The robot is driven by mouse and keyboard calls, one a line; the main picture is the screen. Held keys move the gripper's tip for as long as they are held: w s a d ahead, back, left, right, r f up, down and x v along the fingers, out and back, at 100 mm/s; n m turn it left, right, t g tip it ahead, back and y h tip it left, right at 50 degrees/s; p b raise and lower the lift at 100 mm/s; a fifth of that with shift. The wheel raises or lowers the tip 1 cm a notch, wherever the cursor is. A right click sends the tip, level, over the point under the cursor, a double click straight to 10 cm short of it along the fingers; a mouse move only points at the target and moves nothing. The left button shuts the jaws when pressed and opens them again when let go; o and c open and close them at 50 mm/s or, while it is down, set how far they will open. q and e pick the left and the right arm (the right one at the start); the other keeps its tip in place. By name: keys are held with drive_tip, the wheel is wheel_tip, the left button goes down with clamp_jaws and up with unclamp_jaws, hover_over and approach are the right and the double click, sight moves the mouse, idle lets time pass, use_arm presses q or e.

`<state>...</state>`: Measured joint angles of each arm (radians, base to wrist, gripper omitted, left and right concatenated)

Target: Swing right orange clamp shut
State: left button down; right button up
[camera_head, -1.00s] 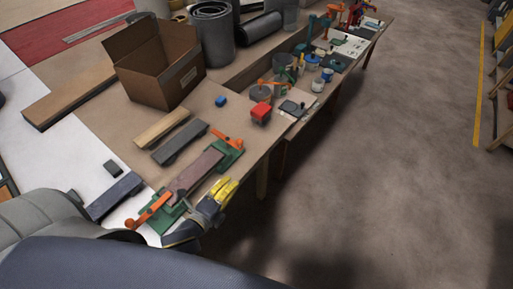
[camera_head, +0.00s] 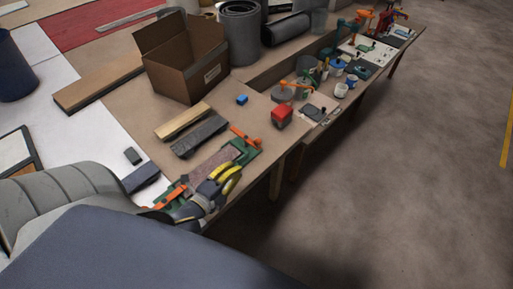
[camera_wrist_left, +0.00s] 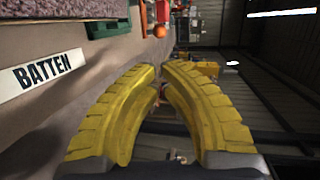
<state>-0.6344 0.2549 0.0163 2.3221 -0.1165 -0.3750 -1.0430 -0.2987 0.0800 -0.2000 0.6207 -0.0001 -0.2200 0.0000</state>
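The right orange clamp (camera_head: 244,136) sits on a green base (camera_head: 247,153) at the far right end of a reddish-brown batten. The batten (camera_head: 208,164) also shows in the left wrist view (camera_wrist_left: 45,18), above a "BATTEN" label (camera_wrist_left: 43,73). Another orange clamp (camera_head: 171,194) is at the near left end, partly hidden by my arm. My left gripper (camera_head: 235,169) is beside the batten, near the table edge, apart from the right clamp's lever. In the left wrist view its yellow fingers (camera_wrist_left: 160,68) meet at the tips with nothing between them. My right gripper is not seen.
A red block (camera_head: 282,115), a small blue block (camera_head: 242,100) and a cardboard box (camera_head: 187,62) stand beyond the clamps. Dark and light wooden bars (camera_head: 182,121) lie left of the batten. Open floor lies right of the table edge.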

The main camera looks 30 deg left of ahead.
use_arm(q)
drive_tip(key=w+f, duration=0.1)
drive_tip(key=w, duration=0.7)
drive_tip(key=w+f, duration=0.1)
drive_tip(key=w, duration=0.4)
drive_tip(key=shift+d+f, duration=0.2)
drive_tip(key=shift+f, duration=0.1)
drive_tip(key=shift+w+d, duration=0.15)
drive_tip(key=shift+w, duration=0.05)
